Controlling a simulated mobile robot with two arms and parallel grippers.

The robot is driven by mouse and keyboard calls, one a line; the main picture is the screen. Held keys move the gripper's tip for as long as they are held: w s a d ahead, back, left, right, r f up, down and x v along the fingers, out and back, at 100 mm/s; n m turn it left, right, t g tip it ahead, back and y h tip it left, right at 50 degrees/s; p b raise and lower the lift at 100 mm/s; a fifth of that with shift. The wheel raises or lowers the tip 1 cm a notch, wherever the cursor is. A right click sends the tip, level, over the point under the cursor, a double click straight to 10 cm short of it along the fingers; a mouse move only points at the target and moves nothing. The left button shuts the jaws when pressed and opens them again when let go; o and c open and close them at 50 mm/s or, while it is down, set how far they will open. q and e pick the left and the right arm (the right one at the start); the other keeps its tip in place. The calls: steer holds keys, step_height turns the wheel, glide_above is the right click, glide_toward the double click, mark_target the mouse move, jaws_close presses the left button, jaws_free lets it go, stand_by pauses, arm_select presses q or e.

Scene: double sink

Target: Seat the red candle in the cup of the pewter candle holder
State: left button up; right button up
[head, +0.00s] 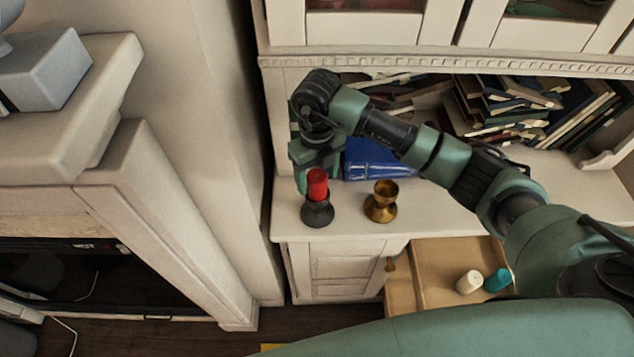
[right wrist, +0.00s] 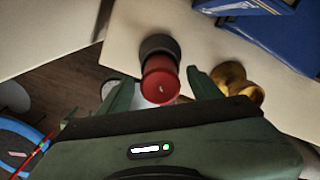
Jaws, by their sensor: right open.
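The red candle (head: 317,184) stands upright on the dark pewter candle holder (head: 317,214), near the front left of the cabinet top. Its lower end appears to be in the holder's cup, but how deep it sits cannot be told. My right gripper (head: 312,172) is just behind and above the candle. In the right wrist view the red candle (right wrist: 161,83) shows between the two open fingers (right wrist: 163,88), with a gap on each side. The dark holder (right wrist: 158,45) shows beyond it. My left gripper is out of view.
A brass cup (head: 381,202) stands to the right of the holder. Blue books (head: 375,162) lie behind. An open drawer (head: 433,262) below holds a white object (head: 468,282) and a teal one (head: 497,279). A wall and fireplace (head: 165,215) are at the left.

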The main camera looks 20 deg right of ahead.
step_height(320, 180, up, 10)
steer(key=b, duration=0.2)
steer(key=shift+f+b, duration=0.2)
steer(key=shift+b, duration=0.1)
steer(key=shift+f, duration=0.1)
